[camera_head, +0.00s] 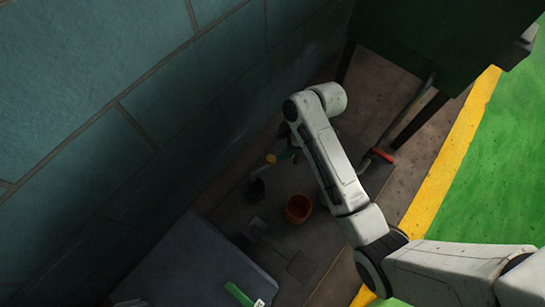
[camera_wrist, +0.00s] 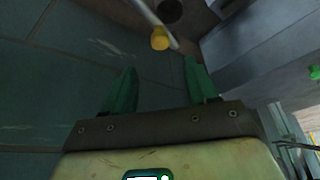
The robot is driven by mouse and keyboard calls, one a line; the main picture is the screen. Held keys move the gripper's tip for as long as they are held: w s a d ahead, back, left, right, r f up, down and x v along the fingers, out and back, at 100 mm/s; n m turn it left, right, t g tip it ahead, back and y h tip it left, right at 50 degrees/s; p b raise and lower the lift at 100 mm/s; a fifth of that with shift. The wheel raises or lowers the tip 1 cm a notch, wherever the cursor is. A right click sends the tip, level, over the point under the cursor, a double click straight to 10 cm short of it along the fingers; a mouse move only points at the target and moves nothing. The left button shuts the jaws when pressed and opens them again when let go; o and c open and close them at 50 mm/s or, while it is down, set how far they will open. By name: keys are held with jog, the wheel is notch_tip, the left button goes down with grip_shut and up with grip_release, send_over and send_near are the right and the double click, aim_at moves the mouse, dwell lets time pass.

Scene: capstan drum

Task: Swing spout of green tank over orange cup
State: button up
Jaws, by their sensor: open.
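An orange cup (camera_head: 298,208) stands upright on the dark floor area left of my arm in the head view. A dark green box-like body (camera_head: 450,25), which looks like the tank, is at the top right, with a bent pipe (camera_head: 408,112) below it. A yellow knob (camera_head: 271,159) sits near my gripper (camera_head: 288,154), above and left of the cup. In the wrist view the yellow knob (camera_wrist: 160,40) is on a pale rod, just beyond and between the fingertips of my gripper (camera_wrist: 160,70). The gripper is open and empty. I cannot tell what the rod joins.
A teal block wall (camera_head: 100,90) rises at the left. A grey box (camera_head: 195,265) with a green item (camera_head: 238,293) on it stands at the bottom. A red part (camera_head: 382,155) lies right of my arm by the pipe. A yellow stripe (camera_head: 455,145) edges open green floor.

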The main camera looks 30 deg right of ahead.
aim_at(271, 158)
jog(key=b+x, duration=0.4)
jog(key=x, duration=0.5)
jog(key=shift+f, duration=0.15)
grip_shut()
dwell(0.4)
